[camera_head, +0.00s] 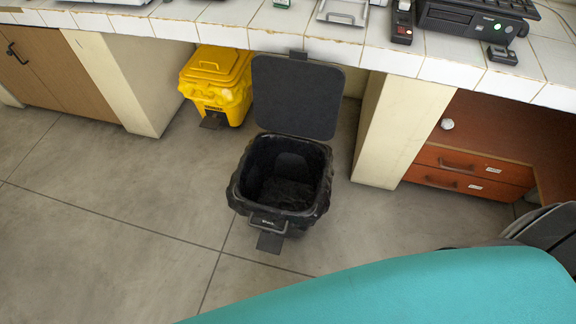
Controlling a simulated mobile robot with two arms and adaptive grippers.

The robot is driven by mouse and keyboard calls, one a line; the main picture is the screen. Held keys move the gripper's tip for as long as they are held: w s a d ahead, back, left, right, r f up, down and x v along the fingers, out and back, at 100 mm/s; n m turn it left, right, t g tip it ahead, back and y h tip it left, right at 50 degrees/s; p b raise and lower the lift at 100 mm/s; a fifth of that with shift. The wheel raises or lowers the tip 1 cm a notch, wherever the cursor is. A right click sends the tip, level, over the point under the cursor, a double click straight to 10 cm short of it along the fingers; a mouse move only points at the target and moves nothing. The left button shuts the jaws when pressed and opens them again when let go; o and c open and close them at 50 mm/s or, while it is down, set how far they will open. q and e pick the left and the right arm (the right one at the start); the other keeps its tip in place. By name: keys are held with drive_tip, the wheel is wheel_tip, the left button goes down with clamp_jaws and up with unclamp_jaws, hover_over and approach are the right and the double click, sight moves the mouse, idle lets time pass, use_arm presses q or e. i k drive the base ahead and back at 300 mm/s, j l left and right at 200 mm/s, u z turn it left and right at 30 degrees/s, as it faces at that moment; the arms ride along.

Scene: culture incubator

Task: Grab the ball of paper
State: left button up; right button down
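A small, round white object (447,124), which looks like the ball of paper, rests on top of the reddish-brown drawer unit (470,159) under the counter at the right. It is too small to make out its texture. Neither of my grippers is in view.
An open black bin (238,190) with a black liner stands on the floor in the middle, its lid (297,95) raised against the counter. A yellow bin (212,75) stands behind it. The white-tiled counter (450,72) overhangs the drawers. Teal surface at bottom right; floor at left is clear.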

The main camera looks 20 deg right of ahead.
sight(446, 124)
drive_tip(key=z, duration=1.9)
